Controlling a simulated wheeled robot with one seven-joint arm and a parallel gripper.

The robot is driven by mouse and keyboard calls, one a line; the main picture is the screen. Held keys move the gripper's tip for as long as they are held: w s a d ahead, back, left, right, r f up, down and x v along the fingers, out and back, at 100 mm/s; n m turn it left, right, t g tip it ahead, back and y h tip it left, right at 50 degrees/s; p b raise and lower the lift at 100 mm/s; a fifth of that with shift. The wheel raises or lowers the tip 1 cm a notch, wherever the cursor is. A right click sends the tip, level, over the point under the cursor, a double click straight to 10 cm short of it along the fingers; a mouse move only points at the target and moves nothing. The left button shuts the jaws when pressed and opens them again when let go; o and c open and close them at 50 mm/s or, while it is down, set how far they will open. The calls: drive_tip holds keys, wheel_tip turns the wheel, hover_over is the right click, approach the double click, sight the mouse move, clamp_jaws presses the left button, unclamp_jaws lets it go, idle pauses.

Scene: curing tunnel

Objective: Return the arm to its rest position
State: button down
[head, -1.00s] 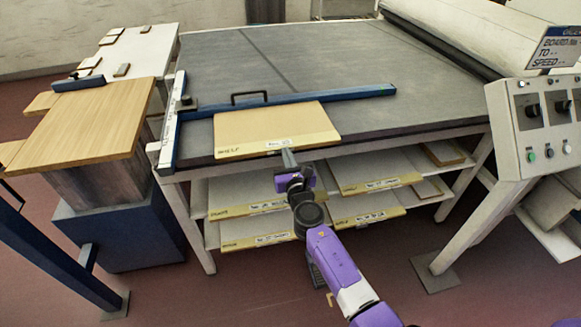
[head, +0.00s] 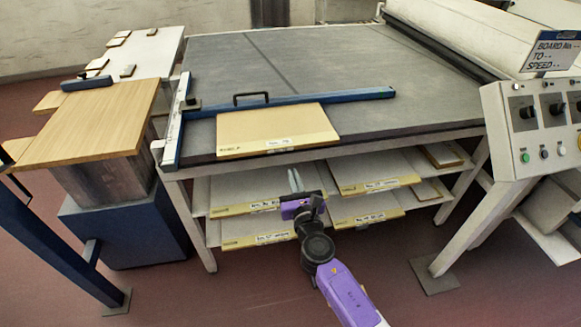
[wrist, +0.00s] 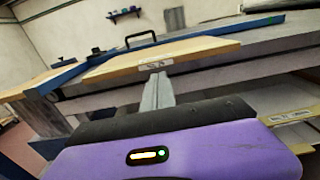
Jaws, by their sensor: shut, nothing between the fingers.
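My gripper (head: 295,181) is at the end of my purple and black arm, in front of the table's lower shelves in the head view. Its two grey fingers point toward the table front and are together with nothing between them. In the wrist view the fingers (wrist: 158,92) show just below the front edge of a tan board. That tan board (head: 275,128) lies flat on the grey table top (head: 340,60), against a blue bar. My gripper is apart from it.
Shelves under the table hold several tan-edged boards (head: 375,187) close around my gripper. A blue bar with a black handle (head: 320,97) crosses the table top. A control box (head: 540,130) stands at right, a wooden-topped stand (head: 85,130) at left. The floor in front is clear.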

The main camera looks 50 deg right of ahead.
drive_tip(key=v, duration=0.3)
drive_tip(key=shift+s+a, duration=0.2)
drive_tip(key=shift+s, duration=0.1)
drive_tip(key=s+a+r+m+t+y, duration=0.1)
drive_tip(key=s+a+m+y, duration=0.2)
drive_tip(key=s+a+m, duration=0.35)
drive_tip(key=s+a+r+m+t+y, duration=0.1)
drive_tip(key=s+a+m+y, duration=0.25)
drive_tip(key=a+m, duration=0.55)
drive_tip(key=s+a+r+m+g+y, duration=0.1)
drive_tip(key=s+a+r+m, duration=0.2)
drive_tip(key=s+m, duration=0.4)
drive_tip(key=s+a+r+m+g+y, duration=0.1)
drive_tip(key=s+m, duration=0.5)
drive_tip(key=s, duration=1.1)
drive_tip(key=a+r+y, duration=0.1)
drive_tip(key=a, duration=0.1)
drive_tip(key=shift+a+r+m, duration=0.3)
drive_tip(key=shift+r+m, duration=0.05)
drive_tip(key=shift+r, duration=0.05)
